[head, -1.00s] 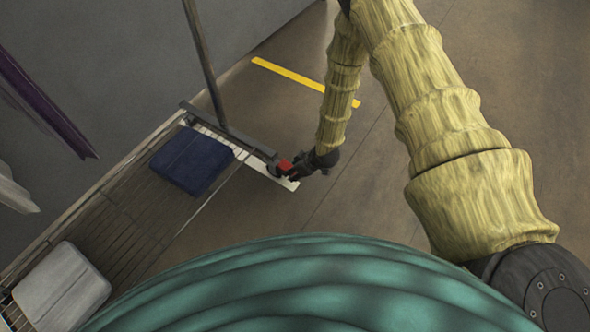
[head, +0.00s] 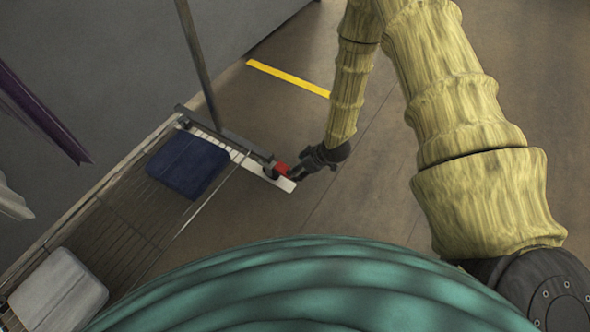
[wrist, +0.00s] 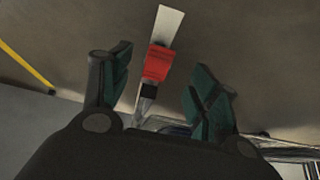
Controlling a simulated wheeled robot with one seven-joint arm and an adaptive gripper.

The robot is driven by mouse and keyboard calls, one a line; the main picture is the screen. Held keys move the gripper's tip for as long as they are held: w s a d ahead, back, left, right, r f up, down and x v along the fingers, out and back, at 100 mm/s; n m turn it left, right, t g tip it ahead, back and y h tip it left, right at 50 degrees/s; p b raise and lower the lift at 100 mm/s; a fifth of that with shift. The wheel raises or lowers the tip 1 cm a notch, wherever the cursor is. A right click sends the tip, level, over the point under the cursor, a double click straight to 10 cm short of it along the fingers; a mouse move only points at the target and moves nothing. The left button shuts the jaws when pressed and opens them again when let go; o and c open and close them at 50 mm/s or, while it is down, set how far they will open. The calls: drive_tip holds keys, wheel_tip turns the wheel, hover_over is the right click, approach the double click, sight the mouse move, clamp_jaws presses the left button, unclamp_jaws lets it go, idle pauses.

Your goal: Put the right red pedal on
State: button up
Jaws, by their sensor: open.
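The red pedal (head: 281,169) sits at the near right end of the dark bar at the foot of the rack, beside a pale strip (head: 286,184) on the floor. In the wrist view the red pedal (wrist: 158,62) shows between and beyond my fingertips, with a dark part below it. My gripper (head: 306,169) is just right of the pedal in the head view. In the wrist view my gripper (wrist: 160,75) is open and empty, its two green-padded fingers apart on either side of the pedal. I cannot tell whether either finger touches it.
The slatted rack (head: 122,232) carries a folded dark blue cloth (head: 187,164) and a folded pale cloth (head: 58,291). An upright post (head: 196,60) rises from the bar. A yellow floor line (head: 288,78) lies beyond. The floor at right is clear.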

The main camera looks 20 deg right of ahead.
drive_tip(key=shift+v, duration=2.15)
drive_tip(key=s+a+f+m+g+h, duration=0.15)
drive_tip(key=s+m, duration=0.25)
drive_tip(key=s, duration=1.1)
drive_tip(key=s+f+m+g+h, duration=0.2)
drive_tip(key=s+m+g, duration=0.15)
drive_tip(key=s, duration=1.25)
wheel_tip(320, 180, up, 38)
drive_tip(key=p, duration=3.8)
drive_tip(key=shift+d+r+p, duration=0.15)
drive_tip(key=shift+r+p, duration=0.1)
drive_tip(key=shift+p, duration=0.1)
drive_tip(key=shift+w+m, duration=0.1)
drive_tip(key=shift+m, duration=0.15)
